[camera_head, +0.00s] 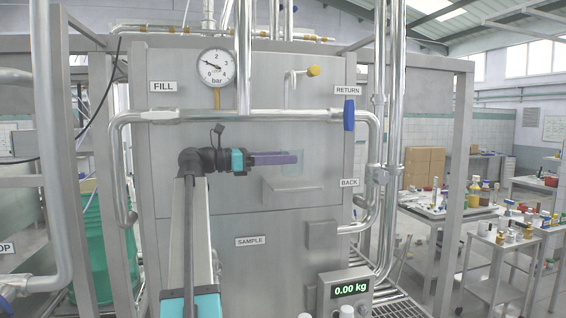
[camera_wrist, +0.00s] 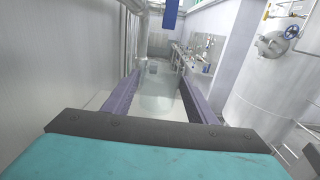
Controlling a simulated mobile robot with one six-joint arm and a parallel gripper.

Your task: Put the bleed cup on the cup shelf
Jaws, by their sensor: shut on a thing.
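The bleed cup (camera_head: 292,170) is a clear, faintly tinted cup, hard to make out against the steel panel in the head view. It also shows between the fingers in the wrist view (camera_wrist: 157,98). My gripper (camera_head: 290,158), with purple fingers and a teal body, is shut on the cup and reaches in from the left. The cup looks upright. A small grey steel shelf (camera_head: 292,196) sticks out from the panel just below the cup, above the SAMPLE label. I cannot tell whether the cup's base touches it. The fingers partly hide the cup's upper part.
A FILL/RETURN pipe (camera_head: 290,116) runs above my gripper, with a blue-handled valve (camera_head: 349,115) at right. A pressure gauge (camera_head: 217,68) hangs above. A scale display (camera_head: 349,289) reading 0.00 kg stands below right. Side tables with bottles (camera_head: 478,190) stand at far right.

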